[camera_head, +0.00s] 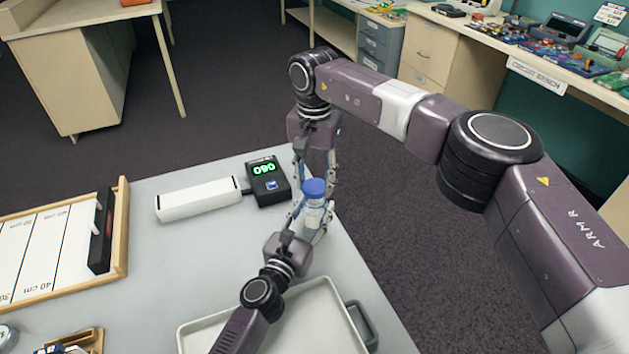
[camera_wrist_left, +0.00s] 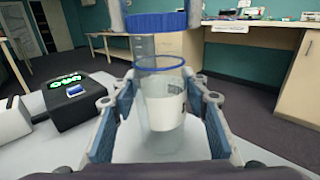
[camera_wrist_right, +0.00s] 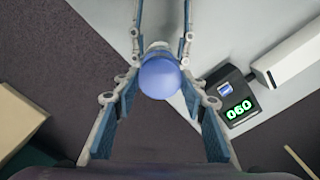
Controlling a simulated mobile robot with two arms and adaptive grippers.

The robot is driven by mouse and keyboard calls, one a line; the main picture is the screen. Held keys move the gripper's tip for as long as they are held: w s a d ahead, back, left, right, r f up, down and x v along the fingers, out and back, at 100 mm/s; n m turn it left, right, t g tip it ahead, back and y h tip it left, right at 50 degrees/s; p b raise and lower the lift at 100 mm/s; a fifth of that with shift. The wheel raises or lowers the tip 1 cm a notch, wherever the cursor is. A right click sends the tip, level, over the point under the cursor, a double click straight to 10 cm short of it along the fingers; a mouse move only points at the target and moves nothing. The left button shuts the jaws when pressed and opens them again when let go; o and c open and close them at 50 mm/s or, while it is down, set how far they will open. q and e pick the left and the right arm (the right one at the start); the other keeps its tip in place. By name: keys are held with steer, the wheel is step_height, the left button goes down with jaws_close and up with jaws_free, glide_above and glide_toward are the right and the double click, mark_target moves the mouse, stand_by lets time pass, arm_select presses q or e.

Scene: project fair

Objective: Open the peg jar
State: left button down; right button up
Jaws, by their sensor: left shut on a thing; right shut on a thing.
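The peg jar (camera_head: 312,214) is a clear jar with a pale label and a blue lid (camera_head: 314,187); it stands upright between both grippers. In the left wrist view the jar body (camera_wrist_left: 162,105) sits between my left gripper's pads, below the lid (camera_wrist_left: 156,22). My left gripper (camera_head: 308,219) is shut on the jar body from the near side. My right gripper (camera_head: 315,183) reaches from the far side and is shut on the lid, which shows round in the right wrist view (camera_wrist_right: 160,77). A blue ring circles the clear wall below the lid.
A black display box (camera_head: 268,181) reading 060 and a white bar (camera_head: 198,200) lie left of the jar. A pale tray (camera_head: 318,287) with a dark handle is at the table's front right. A wood-framed board (camera_head: 122,240) is at left. The table's right edge is close.

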mark_target(314, 186)
steer(key=shift+r, duration=2)
arm_select(q)
steer(key=c, duration=1)
jaws_free()
steer(key=shift+c, duration=0.2)
